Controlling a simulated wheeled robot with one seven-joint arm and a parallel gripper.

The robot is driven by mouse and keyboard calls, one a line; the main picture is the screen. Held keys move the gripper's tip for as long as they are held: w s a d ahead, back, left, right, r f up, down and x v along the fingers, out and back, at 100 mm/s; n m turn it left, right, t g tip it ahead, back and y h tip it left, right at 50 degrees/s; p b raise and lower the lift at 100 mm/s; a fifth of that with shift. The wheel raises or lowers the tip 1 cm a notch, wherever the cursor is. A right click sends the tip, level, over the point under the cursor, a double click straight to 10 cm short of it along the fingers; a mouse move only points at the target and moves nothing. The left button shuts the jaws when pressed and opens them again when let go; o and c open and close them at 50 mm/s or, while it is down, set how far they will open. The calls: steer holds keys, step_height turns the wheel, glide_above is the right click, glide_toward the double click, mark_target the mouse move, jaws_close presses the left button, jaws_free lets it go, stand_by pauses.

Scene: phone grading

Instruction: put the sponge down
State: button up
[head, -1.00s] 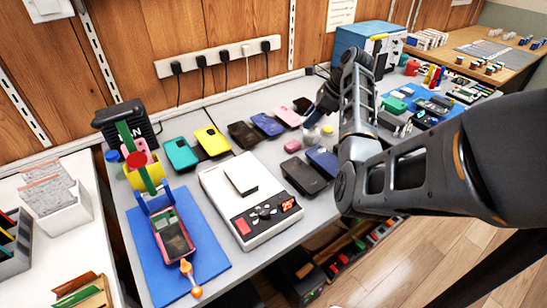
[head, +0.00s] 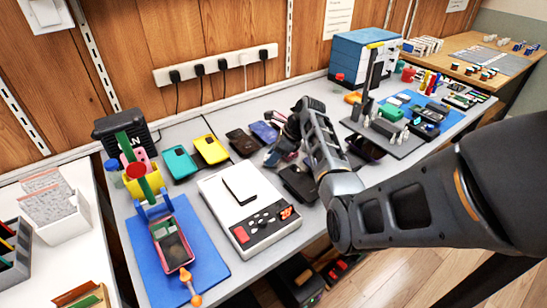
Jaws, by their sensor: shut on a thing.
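My gripper (head: 273,156) is over the grey bench, at the back right of the white test device, close to the row of phones. Its fingers point down and left and look closed. What they hold is mostly hidden by the fingers and wrist, and I cannot make out the sponge's shape or whether it touches the bench. No sponge shows clearly elsewhere in the head view.
Teal (head: 179,164), yellow (head: 210,150), brown (head: 242,143) and blue (head: 264,131) phones lie behind the white device (head: 222,202). A black phone (head: 298,184) lies below my arm. A blue mat (head: 150,262) is at left. A dark stand (head: 384,135) is at right.

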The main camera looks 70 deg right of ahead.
steer(key=shift+f, duration=0.5)
steer(key=o, duration=0.9)
steer(key=shift+f, duration=0.1)
steer(key=shift+o, duration=0.2)
steer(key=v, duration=1.2)
steer(key=shift+s, duration=0.1)
